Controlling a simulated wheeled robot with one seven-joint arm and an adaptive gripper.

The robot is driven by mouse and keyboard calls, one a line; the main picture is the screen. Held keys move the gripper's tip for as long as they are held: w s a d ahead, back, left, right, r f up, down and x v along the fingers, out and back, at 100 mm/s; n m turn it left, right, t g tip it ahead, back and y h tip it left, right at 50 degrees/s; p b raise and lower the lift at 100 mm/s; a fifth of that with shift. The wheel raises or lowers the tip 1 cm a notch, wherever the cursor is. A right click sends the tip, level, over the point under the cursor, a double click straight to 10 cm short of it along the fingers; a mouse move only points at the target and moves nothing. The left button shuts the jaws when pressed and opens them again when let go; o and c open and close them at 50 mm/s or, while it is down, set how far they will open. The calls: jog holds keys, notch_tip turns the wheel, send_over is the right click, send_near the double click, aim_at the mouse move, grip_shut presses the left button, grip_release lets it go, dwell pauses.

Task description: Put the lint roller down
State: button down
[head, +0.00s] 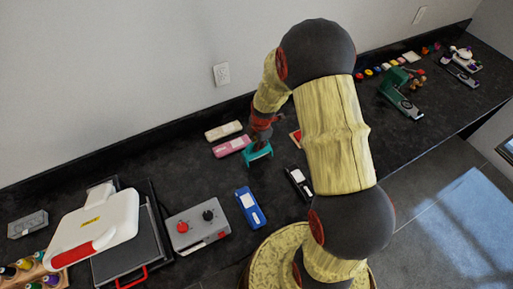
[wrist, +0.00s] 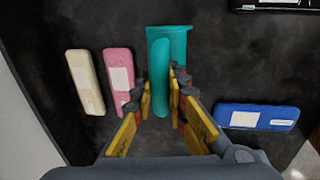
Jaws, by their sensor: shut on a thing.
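The teal lint roller (wrist: 182,42) is in my gripper (wrist: 160,96), whose yellow-padded fingers are shut on its long narrow part. In the wrist view its wider part reaches away from me, beyond the fingertips. In the head view the lint roller (head: 258,153) shows below my gripper (head: 262,138), over the black counter (head: 190,180). I cannot tell whether it touches the counter.
A pink case (head: 232,147) and a cream case (head: 223,131) lie left of the lint roller, a blue case (head: 250,207) in front. A black-and-white item (head: 298,184) lies right. A grey box (head: 198,228) and heat press (head: 100,230) stand farther left. Bare counter shows between them.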

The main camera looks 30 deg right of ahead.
jog(key=shift+w+f, duration=0.2)
jog(key=shift+f, duration=1.55)
jog(key=shift+f+b, duration=0.15)
jog(key=shift+b, duration=0.15)
jog(key=c, duration=1.8)
grip_release()
jog(key=shift+o, duration=0.2)
